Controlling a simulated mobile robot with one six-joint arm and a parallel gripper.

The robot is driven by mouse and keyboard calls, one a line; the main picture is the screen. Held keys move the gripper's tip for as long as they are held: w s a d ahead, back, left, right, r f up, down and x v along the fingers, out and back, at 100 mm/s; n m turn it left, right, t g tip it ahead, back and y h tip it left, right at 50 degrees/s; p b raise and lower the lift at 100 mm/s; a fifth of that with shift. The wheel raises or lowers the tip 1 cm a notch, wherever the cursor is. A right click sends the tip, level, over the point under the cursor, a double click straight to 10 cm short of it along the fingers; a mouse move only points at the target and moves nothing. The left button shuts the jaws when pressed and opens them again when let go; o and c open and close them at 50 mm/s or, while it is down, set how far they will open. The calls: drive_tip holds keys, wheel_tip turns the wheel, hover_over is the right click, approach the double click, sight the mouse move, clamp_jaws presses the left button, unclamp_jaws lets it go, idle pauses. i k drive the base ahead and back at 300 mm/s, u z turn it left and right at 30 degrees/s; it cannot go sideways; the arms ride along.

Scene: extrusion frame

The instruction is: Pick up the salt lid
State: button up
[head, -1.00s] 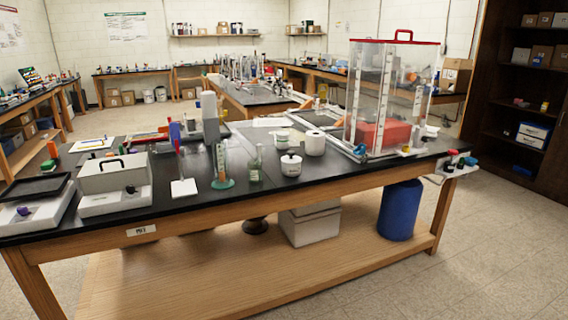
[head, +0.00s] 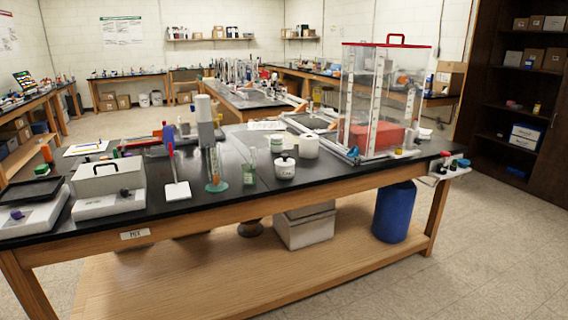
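A small white lidded jar (head: 285,170) stands upright near the front edge of the black bench, about mid-picture. Its white lid (head: 285,160) has a small dark knob and sits on the jar. This looks like the salt jar, but any label is too small to read. My gripper is not in the head view.
The black-topped bench (head: 330,178) has a white roll (head: 308,146), a glass bottle (head: 249,173) and a green-based cylinder (head: 216,170) close around the jar. A clear red-topped enclosure (head: 386,100) stands to the right, balances (head: 108,190) to the left. Floor in front is clear.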

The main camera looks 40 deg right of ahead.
sight(284, 161)
drive_tip(key=z, duration=0.05)
drive_tip(key=i, duration=0.9)
drive_tip(key=u, duration=0.05)
